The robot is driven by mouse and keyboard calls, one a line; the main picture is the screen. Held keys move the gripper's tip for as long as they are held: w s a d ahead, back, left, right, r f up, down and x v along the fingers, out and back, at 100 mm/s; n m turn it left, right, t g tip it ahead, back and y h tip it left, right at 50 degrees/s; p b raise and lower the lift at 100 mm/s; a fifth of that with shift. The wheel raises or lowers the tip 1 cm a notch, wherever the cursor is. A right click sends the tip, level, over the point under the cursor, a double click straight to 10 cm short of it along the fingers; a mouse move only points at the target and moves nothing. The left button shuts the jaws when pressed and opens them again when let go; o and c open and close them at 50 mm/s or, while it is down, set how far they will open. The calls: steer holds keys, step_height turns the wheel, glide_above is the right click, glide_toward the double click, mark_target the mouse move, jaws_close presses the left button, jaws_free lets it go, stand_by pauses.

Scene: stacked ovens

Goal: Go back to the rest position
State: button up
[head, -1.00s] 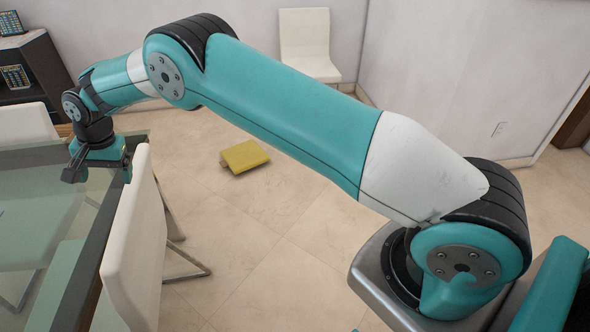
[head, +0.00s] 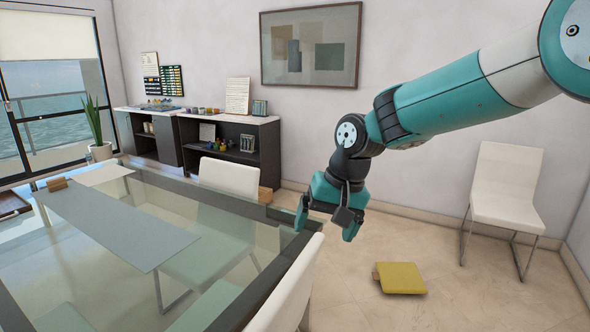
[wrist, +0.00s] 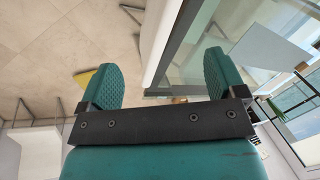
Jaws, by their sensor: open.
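My gripper (head: 327,222) is at the end of my teal arm, beside the right edge of the glass table (head: 215,285) in the head view. Its jaws point down and are open with nothing between them. The wrist view also shows my gripper (wrist: 165,85), its two teal fingers well apart. Floor and the table's edge (wrist: 182,45) show beyond them.
A white chair (head: 290,290) stands close below my gripper at the table's edge. Another white chair (head: 505,195) is by the wall. A yellow object (head: 402,278) lies on the floor. A dark shelf unit (head: 230,140) stands at the back.

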steer(key=s+d+r+n, duration=0.1)
steer(key=s+d+n, duration=0.2)
steer(key=s, duration=1)
steer(key=s+d+r+n, duration=0.1)
steer(key=s+d+n, duration=0.2)
steer(key=s, duration=1.1)
steer(key=d, duration=0.3)
steer(key=shift+s+r+n+g+y, duration=0.2)
steer(key=shift+r+n+g+y, duration=0.1)
steer(key=shift+r+g+y, duration=0.1)
